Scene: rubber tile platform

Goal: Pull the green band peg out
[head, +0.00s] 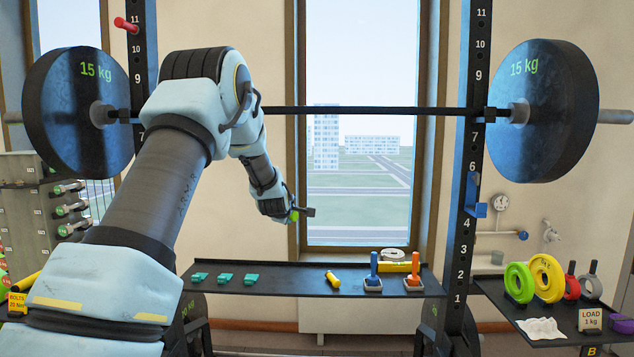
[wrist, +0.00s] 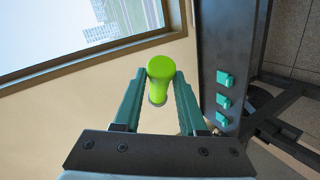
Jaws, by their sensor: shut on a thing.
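The green band peg (wrist: 160,72) is bright green with a grey end and sits between the teal fingers of my gripper (wrist: 160,88) in the wrist view. My gripper is shut on it. In the head view, my gripper (head: 300,214) is held in the air in front of the window, above the middle shelf, and a small bit of the green peg (head: 294,216) shows at it. The peg appears clear of both rack posts. Much of it is hidden by the gripper in the head view.
A loaded barbell (head: 370,111) spans the rack above my gripper. The middle shelf (head: 290,291) holds teal blocks, a yellow cylinder and two handled tools. A red peg (head: 126,25) sticks from the left post. The right shelf (head: 560,325) carries coloured weights. A blue bracket (head: 474,208) juts from the right post.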

